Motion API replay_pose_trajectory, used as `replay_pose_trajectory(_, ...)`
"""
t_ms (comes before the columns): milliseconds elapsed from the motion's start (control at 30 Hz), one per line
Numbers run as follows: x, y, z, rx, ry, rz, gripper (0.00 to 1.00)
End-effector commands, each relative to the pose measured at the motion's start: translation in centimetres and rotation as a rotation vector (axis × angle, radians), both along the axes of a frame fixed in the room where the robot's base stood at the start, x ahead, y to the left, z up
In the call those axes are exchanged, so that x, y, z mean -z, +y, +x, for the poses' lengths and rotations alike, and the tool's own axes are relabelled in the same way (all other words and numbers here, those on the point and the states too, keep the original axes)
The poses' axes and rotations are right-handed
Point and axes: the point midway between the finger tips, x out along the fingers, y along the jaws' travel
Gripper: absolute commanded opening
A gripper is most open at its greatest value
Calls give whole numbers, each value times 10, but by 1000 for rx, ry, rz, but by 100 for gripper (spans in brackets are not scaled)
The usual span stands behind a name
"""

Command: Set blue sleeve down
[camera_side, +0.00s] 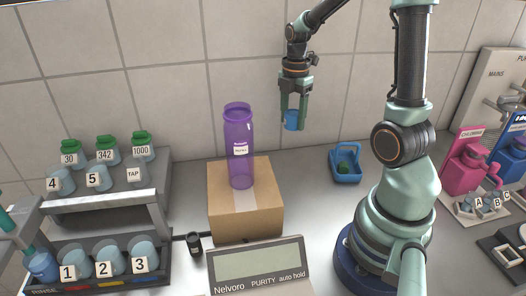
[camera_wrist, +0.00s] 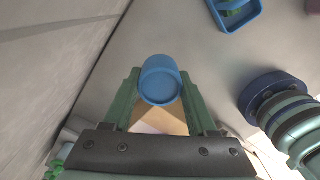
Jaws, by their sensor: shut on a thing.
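The blue sleeve (camera_side: 292,120) is a short blue cylinder held between the fingertips of my gripper (camera_side: 293,110). In the side view my gripper points down and is raised well above the counter, right of the purple bottle. In the wrist view the blue sleeve (camera_wrist: 160,80) sits between the two green fingers of my gripper (camera_wrist: 160,92), with its round end facing the camera. The sleeve touches nothing below it.
A purple bottle (camera_side: 239,150) stands on a cardboard box (camera_side: 245,205). A blue basket (camera_side: 345,163) with something green inside rests on the counter to the right. A rack (camera_side: 110,203) with numbered cups stands at left. Counter between box and basket is clear.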

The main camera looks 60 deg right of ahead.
Motion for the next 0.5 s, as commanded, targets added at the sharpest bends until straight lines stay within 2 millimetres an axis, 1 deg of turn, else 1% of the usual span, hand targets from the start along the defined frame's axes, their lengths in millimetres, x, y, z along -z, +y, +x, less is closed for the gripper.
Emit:
replay_pose_trajectory(33,14,1,-1,0,6,4,5)
replay_pose_trajectory(300,77,1,-1,0,5,3,5)
replay_pose_trajectory(400,93,0,-1,0,4,2,5)
replay_pose_trajectory(500,102,0,0,0,1,1,5)
